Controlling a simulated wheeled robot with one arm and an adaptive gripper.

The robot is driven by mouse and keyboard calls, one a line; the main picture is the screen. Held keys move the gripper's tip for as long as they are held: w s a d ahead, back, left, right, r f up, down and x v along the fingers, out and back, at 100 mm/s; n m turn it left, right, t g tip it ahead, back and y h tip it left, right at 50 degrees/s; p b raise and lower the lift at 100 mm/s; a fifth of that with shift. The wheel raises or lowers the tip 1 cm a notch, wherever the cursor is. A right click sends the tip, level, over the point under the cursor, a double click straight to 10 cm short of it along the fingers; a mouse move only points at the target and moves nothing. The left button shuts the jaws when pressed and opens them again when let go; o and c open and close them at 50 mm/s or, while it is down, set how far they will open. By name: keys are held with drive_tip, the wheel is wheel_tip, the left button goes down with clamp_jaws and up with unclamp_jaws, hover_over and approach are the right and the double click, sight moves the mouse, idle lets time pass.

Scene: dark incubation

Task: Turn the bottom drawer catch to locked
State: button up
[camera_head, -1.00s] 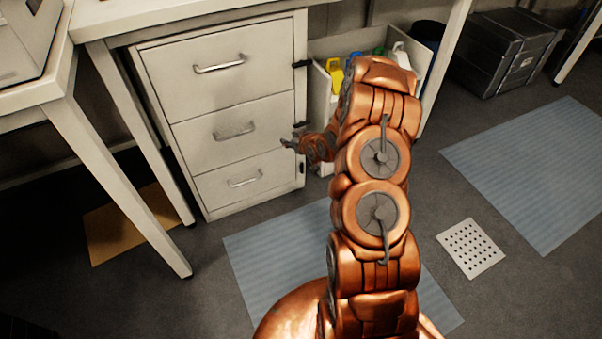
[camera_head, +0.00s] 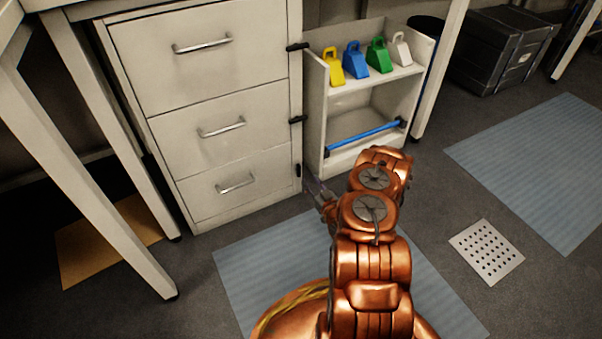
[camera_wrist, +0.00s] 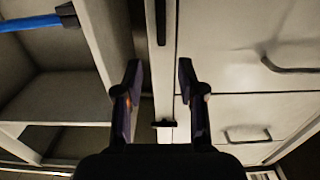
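The bottom drawer catch (camera_head: 298,170) is a small dark bar standing vertical at the right edge of the bottom drawer (camera_head: 232,187). In the wrist view, which is upside down, the catch (camera_wrist: 160,22) stands upright at top centre. The middle drawer catch (camera_head: 298,120) lies horizontal; it also shows in the wrist view (camera_wrist: 164,124). The top drawer catch (camera_head: 298,47) is horizontal too. My gripper (camera_head: 318,188) is just right of and slightly below the bottom catch. In the wrist view my gripper (camera_wrist: 160,78) is open, nothing between its fingers; contact with the catch is not visible.
A white shelf unit (camera_head: 316,110) stands right of the cabinet, close to my gripper, with a blue bar (camera_head: 365,136) low across its front. A table leg (camera_head: 110,120) is left.

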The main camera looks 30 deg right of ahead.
sight(300, 167)
drive_tip(key=w+b, duration=0.3)
drive_tip(key=w, duration=0.3)
drive_tip(key=shift+w+d+f, duration=0.1)
drive_tip(key=shift+w+f, duration=0.05)
drive_tip(key=shift+w+d+b, duration=0.1)
drive_tip(key=shift+w+b, duration=0.4)
drive_tip(key=shift+w, duration=0.2)
clamp_jaws()
